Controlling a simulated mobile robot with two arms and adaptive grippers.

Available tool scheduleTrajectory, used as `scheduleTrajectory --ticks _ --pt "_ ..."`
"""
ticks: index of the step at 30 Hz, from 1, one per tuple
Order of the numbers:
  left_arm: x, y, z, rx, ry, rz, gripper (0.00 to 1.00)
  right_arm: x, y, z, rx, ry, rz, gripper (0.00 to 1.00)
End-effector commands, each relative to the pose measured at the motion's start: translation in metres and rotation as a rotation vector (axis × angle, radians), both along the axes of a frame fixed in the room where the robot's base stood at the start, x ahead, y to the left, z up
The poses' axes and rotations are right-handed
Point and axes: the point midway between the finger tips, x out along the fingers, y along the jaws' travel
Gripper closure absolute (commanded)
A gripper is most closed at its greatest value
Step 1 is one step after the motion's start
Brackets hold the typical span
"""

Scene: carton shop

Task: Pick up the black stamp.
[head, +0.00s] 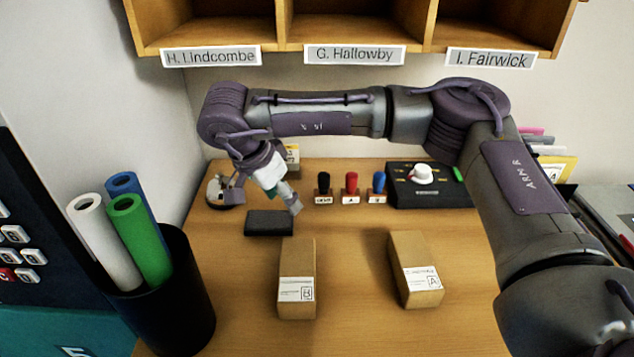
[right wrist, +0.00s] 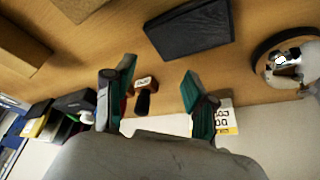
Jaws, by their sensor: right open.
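The black stamp (head: 323,183) stands upright behind a small white label on the table, at the left end of a row with a red stamp (head: 351,183) and a blue stamp (head: 378,182). My right gripper (head: 264,204) is open and empty, left of the black stamp, above and behind a dark pad (head: 270,223). In the right wrist view the black stamp (right wrist: 143,103) appears between the open fingers (right wrist: 158,70), nearer the left finger. That finger mostly hides the red stamp. My left gripper is not in view.
A shiny round bell (head: 214,190) is left of my gripper. Two cartons (head: 297,265) (head: 415,265) lie in front. A black bin (head: 180,300) holds rolls. Shelves (head: 345,30) hang above.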

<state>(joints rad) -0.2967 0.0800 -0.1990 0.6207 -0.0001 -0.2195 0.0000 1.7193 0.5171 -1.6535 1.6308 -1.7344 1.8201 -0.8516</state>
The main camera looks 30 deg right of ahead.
Motion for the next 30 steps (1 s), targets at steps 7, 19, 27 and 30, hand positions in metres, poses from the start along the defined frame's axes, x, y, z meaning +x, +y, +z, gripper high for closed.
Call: scheduleTrajectory --ticks 7,19,27,30 --pt "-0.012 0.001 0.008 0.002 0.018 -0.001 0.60 0.015 -0.043 0.002 -0.001 -0.001 -0.005 0.44" --pt "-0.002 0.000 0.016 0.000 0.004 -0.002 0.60 0.031 -0.085 0.002 0.000 -0.001 -0.006 0.44" --pt "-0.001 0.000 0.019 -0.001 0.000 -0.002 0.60 0.038 -0.106 -0.023 0.000 0.001 -0.001 0.44" --pt "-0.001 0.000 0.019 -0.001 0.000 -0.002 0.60 0.039 -0.107 -0.027 0.000 0.000 -0.001 0.44"
